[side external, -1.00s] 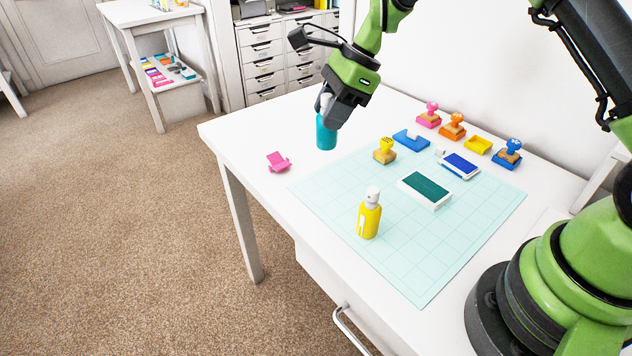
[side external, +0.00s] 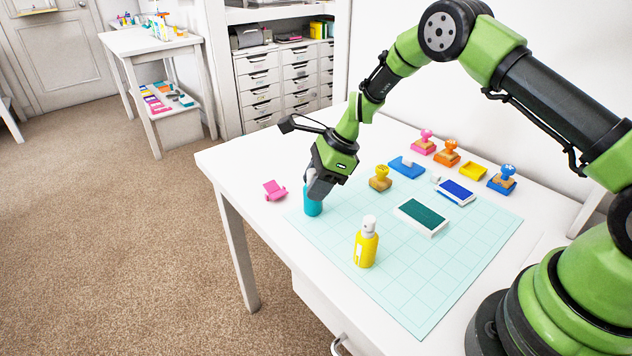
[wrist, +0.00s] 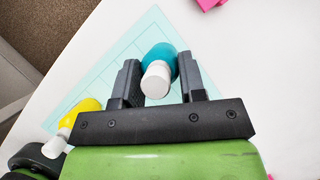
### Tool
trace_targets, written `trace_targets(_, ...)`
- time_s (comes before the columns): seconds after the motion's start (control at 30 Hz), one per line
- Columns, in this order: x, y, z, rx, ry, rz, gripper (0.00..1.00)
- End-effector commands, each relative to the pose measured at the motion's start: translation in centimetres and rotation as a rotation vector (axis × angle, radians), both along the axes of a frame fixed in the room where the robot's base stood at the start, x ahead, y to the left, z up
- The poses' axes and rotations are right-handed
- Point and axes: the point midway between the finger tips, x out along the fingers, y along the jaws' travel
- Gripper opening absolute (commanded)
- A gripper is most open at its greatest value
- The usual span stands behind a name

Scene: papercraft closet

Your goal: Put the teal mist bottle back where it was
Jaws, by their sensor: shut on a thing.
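The teal mist bottle (side external: 312,206) is upright at the far left corner of the pale teal grid mat (side external: 395,277). My gripper (side external: 318,188) is shut on its upper part from above. In the side view the bottle's base looks at or very near the surface; I cannot tell whether it touches. In the wrist view the bottle (wrist: 163,68), with its white cap toward the camera, sits between my two dark fingers (wrist: 157,82). The gripper hides part of the bottle's top in the side view.
A yellow bottle (side external: 366,247) stands on the mat nearby. A pink piece (side external: 274,190) lies left of the teal bottle. A yellow-topped stamp (side external: 380,179), a green ink pad (side external: 421,216) and a blue ink pad (side external: 456,192) are to the right. More stamps line the back.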

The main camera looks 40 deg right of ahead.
Motion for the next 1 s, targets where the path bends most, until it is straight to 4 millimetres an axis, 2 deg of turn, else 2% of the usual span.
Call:
trace_targets(0.23,0.0,0.0,-0.2,0.0,0.0,0.0,0.11)
trace_targets(0.27,0.0,0.0,-0.3,0.0,0.0,0.0,0.4)
trace_targets(0.37,0.0,0.0,-0.2,0.0,0.0,0.0,0.63)
trace_targets(0.73,0.0,-0.1,0.3,-0.001,-0.001,0.0,0.63)
trace_targets(0.87,-0.4,-0.9,2.1,-0.001,-0.003,0.0,0.63)
trace_targets(1.0,-1.2,-2.2,4.9,-0.001,-0.005,-0.001,0.63)
